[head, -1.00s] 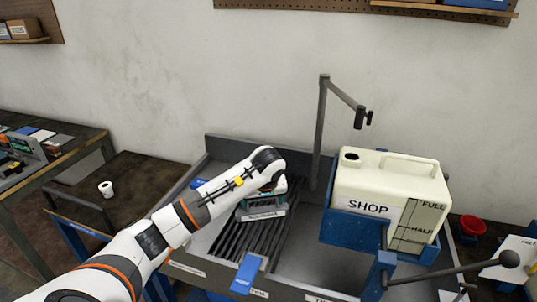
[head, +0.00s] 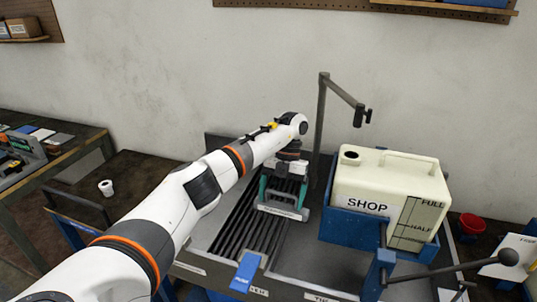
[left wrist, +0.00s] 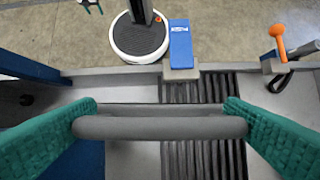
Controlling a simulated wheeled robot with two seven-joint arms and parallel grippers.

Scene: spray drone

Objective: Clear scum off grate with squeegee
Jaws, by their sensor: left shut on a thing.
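My left gripper (head: 284,188), with teal fingers, is shut on the grey bar handle of the squeegee (head: 281,211). In the left wrist view the handle (left wrist: 160,127) spans between the two fingers (left wrist: 160,116). The squeegee is over the right part of the far half of the dark slatted grate (head: 236,232); whether it touches the slats I cannot tell. The grate (left wrist: 200,88) runs under the handle in the left wrist view. No scum can be made out on it. A small teal-tipped part at the top edge there looks like my right gripper (left wrist: 91,4), mostly cut off.
A blue tab (head: 246,271) sits at the grate's front end. A cream SHOP jug (head: 385,185) in a blue holder stands right of the grate, with a dark post (head: 320,130) behind. A white roll (head: 106,188) lies on the left table. The tray's back wall borders the grate.

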